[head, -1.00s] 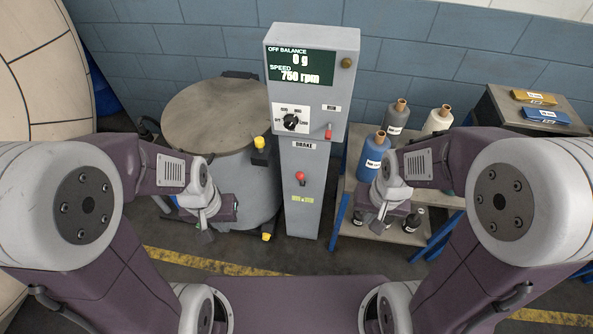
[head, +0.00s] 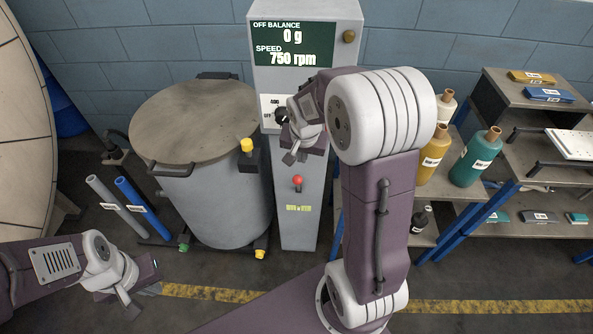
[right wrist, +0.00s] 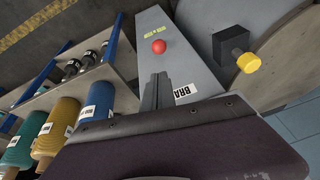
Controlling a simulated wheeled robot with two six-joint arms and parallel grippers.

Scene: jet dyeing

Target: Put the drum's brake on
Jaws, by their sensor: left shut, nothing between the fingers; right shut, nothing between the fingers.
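A grey control post (head: 297,225) stands beside the grey drum (head: 215,205) with its flat lid. Its display (head: 293,45) reads off balance 0 g and speed 750 rpm. A red ball-ended brake knob (head: 297,183) is on the post's front; it also shows in the right wrist view (right wrist: 158,46). My right gripper (head: 290,158) is shut and empty, in front of the post just above the knob. In the right wrist view its fingers (right wrist: 157,88) point toward the knob, apart from it. The arm hides part of the dial (head: 281,115) and the BRAKE label. My left gripper (head: 130,308) is shut and empty at lower left.
A yellow-capped fitting (head: 247,148) is on the drum's side near the post. A shelf at right holds bottles, including a teal one (head: 476,160). Grey and blue tubes (head: 135,205) stand left of the drum. A yellow line (head: 210,293) crosses the open floor.

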